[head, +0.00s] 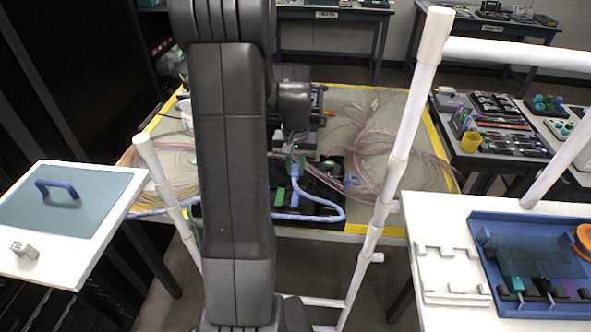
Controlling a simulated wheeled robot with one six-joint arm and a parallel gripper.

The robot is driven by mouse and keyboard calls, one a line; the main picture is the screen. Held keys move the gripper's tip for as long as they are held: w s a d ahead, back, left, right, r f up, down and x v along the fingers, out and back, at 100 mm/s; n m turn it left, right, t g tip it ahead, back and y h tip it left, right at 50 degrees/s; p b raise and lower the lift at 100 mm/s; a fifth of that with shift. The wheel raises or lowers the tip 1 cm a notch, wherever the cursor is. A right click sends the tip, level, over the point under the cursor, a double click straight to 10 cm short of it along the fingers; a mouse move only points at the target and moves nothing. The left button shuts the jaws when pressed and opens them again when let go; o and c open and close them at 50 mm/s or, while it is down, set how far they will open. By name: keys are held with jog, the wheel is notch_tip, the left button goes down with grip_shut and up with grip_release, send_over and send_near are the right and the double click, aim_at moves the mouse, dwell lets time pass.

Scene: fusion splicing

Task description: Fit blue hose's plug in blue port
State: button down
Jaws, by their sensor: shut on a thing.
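The light blue hose (326,217) lies in a loop at the table's front edge, and its end rises toward my gripper (293,150). My gripper points down over the black tray and is shut on the end of the blue hose; the plug itself is too small and too covered to make out. A green part (279,196) sits just left of the hose end. My own arm hides much of the tray's left side.
The table (375,105) has a yellow-taped edge and coiled clear pinkish tubing (385,150) on both sides. White pipe frames (412,110) stand in front. A blue tray (480,222) is at the right, and a panel with a blue handle (58,188) at the left.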

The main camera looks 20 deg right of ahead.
aim_at(296, 169)
jog(key=shift+f+b, duration=1.45)
jog(key=shift+f, duration=0.55)
jog(key=shift+d, duration=0.1)
jog(key=shift+s+d+p, duration=0.2)
jog(key=shift+s+d, duration=0.25)
jog(key=shift+d, duration=1.3)
jog(key=shift+s+d+p, duration=0.2)
jog(key=shift+s+d, duration=0.25)
jog(key=shift+d, duration=1.35)
jog(key=shift+s+d+p, duration=0.2)
jog(key=shift+s+d, duration=0.25)
jog(key=shift+d, duration=1.3)
jog(key=shift+f, duration=0.1)
jog(key=shift+f+b, duration=1.45)
jog(key=shift+f, duration=0.5)
jog(key=shift+f, duration=0.2)
